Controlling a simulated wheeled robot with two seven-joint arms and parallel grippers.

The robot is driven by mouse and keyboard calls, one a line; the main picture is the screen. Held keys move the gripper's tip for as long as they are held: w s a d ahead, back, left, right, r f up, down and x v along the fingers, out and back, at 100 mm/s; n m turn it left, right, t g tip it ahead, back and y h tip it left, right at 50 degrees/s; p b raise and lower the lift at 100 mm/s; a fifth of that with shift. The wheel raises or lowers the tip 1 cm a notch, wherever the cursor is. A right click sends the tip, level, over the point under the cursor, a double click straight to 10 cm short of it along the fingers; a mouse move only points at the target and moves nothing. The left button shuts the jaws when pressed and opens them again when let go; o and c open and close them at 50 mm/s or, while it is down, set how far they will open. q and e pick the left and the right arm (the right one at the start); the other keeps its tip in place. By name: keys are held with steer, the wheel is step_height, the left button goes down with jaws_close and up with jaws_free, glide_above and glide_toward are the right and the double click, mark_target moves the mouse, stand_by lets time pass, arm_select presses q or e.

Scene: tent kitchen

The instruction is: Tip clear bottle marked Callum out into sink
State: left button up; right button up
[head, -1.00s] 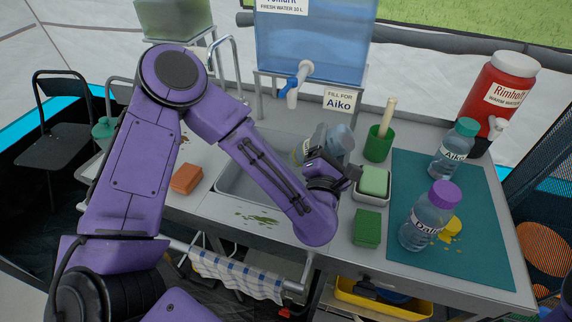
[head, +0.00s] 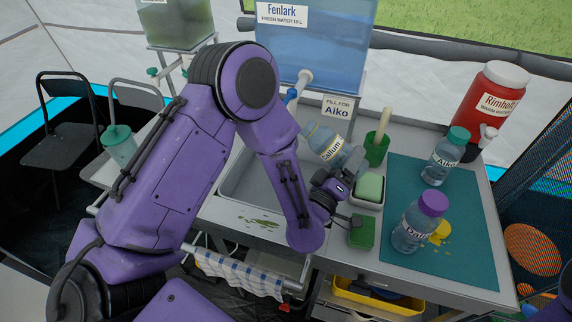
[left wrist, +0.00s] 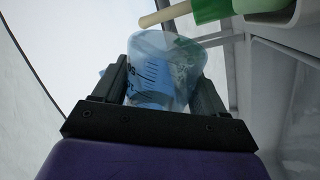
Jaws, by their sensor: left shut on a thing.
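The clear bottle marked Callum (head: 324,142) is tilted, its mouth end up and to the left, above the right side of the sink (head: 236,181). My left gripper (head: 345,168) is shut on the bottle's lower part. In the left wrist view the bottle (left wrist: 165,65) sits between the two dark fingers of my left gripper (left wrist: 165,90). I cannot tell whether liquid is leaving the bottle. My right gripper is not in view.
A green soap block (head: 369,187) in a dish, a green sponge (head: 361,232) and a green brush cup (head: 376,150) stand right of the sink. The Aiko (head: 441,163) and Dalia-like (head: 416,228) bottles stand on the teal mat (head: 459,261). The Fenlark water tank (head: 325,45) stands behind.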

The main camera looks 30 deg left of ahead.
mark_target(329, 154)
arm_select(q)
steer(key=m+b, duration=0.1)
steer(key=a+f+m+h+b, duration=0.1)
steer(key=m, duration=0.1)
steer(key=shift+s+a+f, duration=0.1)
steer(key=shift+s+a, duration=0.05)
steer(key=shift+a, duration=0.15)
steer(key=r+m+p, duration=0.1)
steer(key=m, duration=0.1)
steer(key=a+r+m+g+p, duration=0.1)
steer(key=m, duration=0.1)
steer(key=r+m+h+p, duration=0.1)
steer(key=m, duration=0.1)
steer(key=shift+a+g+p, duration=0.3)
steer(key=shift+g+p, duration=0.1)
steer(key=shift+a+f+m, duration=0.15)
steer(key=shift+f+m, duration=0.05)
steer(key=shift+m, duration=0.4)
steer(key=shift+a+f+m, duration=0.1)
steer(key=shift+f+m, duration=0.05)
steer(key=shift+m, duration=0.45)
steer(key=shift+a+f+m+g, duration=0.3)
steer(key=shift+m+g, duration=0.2)
steer(key=shift+m, duration=0.2)
steer(key=shift+a, duration=0.1)
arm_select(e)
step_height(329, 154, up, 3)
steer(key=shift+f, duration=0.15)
arm_select(q)
steer(key=shift+f, duration=0.1)
